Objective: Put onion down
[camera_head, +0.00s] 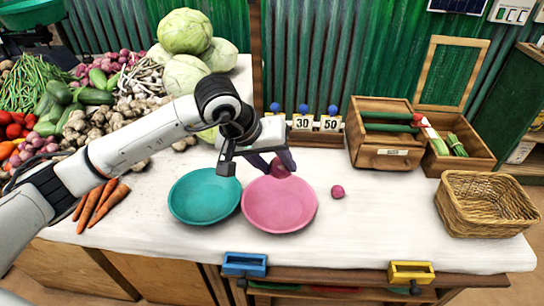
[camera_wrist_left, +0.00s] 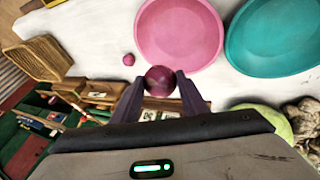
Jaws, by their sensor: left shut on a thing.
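A purple-red onion (camera_head: 279,169) is between the fingers of my left gripper (camera_head: 280,163), above the back part of the pink bowl (camera_head: 280,207). In the left wrist view the onion (camera_wrist_left: 161,80) sits between the two dark fingertips, and the gripper (camera_wrist_left: 161,88) is shut on it. The pink bowl (camera_wrist_left: 180,28) looks empty. A second small onion (camera_head: 338,191) lies on the white table right of the pink bowl; it also shows in the left wrist view (camera_wrist_left: 129,59). My right gripper is in neither view.
A teal bowl (camera_head: 204,196) stands left of the pink one. A wicker basket (camera_head: 487,205) is at the right. Number cards (camera_head: 302,123) and wooden boxes (camera_head: 385,148) stand behind. Vegetables fill the left.

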